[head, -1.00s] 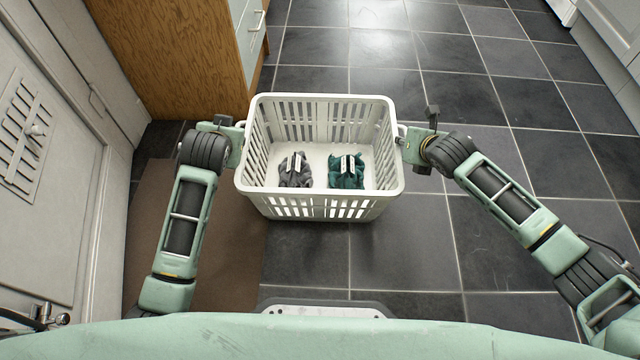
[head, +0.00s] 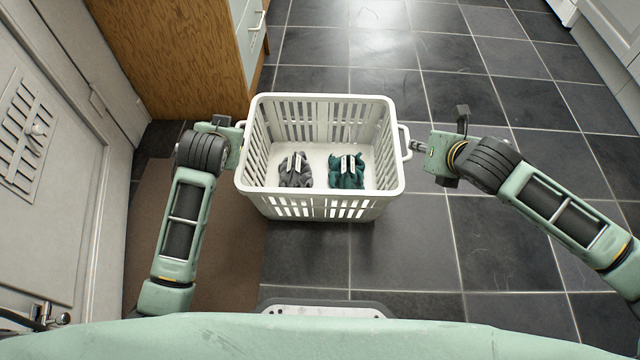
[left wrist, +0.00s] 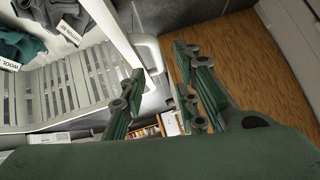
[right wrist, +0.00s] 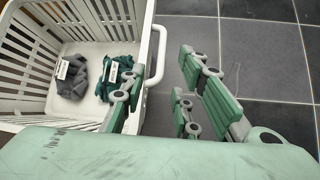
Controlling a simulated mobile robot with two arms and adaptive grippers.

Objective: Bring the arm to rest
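A white slatted laundry basket (head: 320,206) stands upright on the floor, holding a grey cloth bundle (head: 296,171) and a teal cloth bundle (head: 346,171), both with white labels. My left gripper (head: 238,127) is at the basket's left handle; in the left wrist view its fingers are apart, with the handle (left wrist: 150,55) showing between them. Whether they touch it is hidden. My right gripper (head: 416,147) is open and empty, a short gap to the right of the right handle (head: 406,142). That handle also shows in the right wrist view (right wrist: 158,58).
A wooden cabinet (head: 170,60) stands behind my left arm, and a pale panelled door or unit (head: 50,180) lies along the left. A brown mat (head: 235,240) lies under my left arm. Dark floor tiles (head: 500,240) are clear to the right and behind the basket.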

